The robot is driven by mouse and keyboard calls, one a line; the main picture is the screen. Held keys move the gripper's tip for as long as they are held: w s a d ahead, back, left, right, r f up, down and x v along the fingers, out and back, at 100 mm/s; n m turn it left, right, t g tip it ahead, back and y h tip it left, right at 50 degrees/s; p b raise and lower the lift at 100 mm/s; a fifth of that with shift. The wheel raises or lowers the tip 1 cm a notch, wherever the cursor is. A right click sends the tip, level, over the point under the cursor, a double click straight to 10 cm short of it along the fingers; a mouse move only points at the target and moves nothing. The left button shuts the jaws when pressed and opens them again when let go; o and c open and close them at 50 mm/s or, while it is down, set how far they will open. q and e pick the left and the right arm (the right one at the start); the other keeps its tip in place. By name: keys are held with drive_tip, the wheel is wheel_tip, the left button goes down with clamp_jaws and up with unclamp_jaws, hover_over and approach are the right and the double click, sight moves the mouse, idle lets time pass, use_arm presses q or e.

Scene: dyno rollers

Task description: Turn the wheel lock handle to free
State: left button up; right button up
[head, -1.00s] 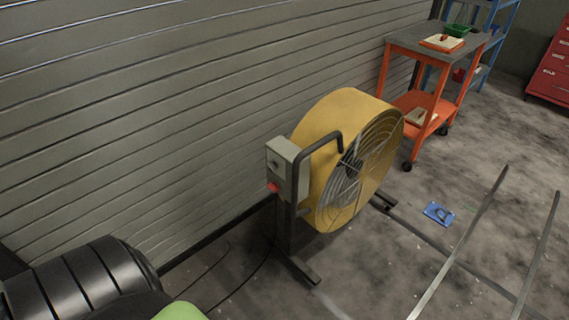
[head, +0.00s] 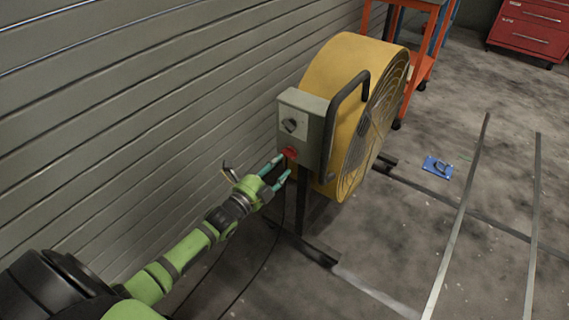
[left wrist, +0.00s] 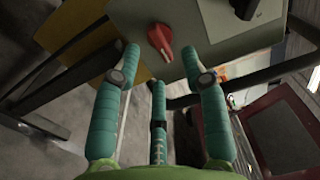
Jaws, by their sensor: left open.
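A red handle (head: 289,152) sits low on the front of a grey control box (head: 306,118), which is fixed to the side of a yellow drum fan (head: 335,65). My left gripper (head: 277,170), with green and teal fingers, is open just below and to the left of the handle. In the left wrist view the red handle (left wrist: 160,42) shows just beyond and between the spread fingertips of the gripper (left wrist: 160,62). I cannot tell whether any finger touches it. A dark knob (head: 291,125) is above the handle on the same box.
A black bent bar (head: 345,100) rises beside the box, and the fan's dark floor stand (head: 310,248) is below. The slatted wall (head: 150,120) is close on the left. A blue plate (head: 437,168) and metal rails (head: 460,215) lie on the floor to the right.

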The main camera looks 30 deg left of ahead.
sight(290, 154)
use_arm(q)
drive_tip(key=shift+w+d+f+b, duration=0.1)
drive_tip(key=shift+w+d+b, duration=0.05)
drive_tip(key=shift+w, duration=0.9)
drive_tip(key=shift+w+d+b, duration=0.1)
drive_tip(key=shift+w+b, duration=0.05)
drive_tip(key=shift+w, duration=0.85)
use_arm(e)
drive_tip(key=shift+s+a+r, duration=0.1)
drive_tip(key=shift+s+a, duration=0.05)
use_arm(q)
clamp_jaws()
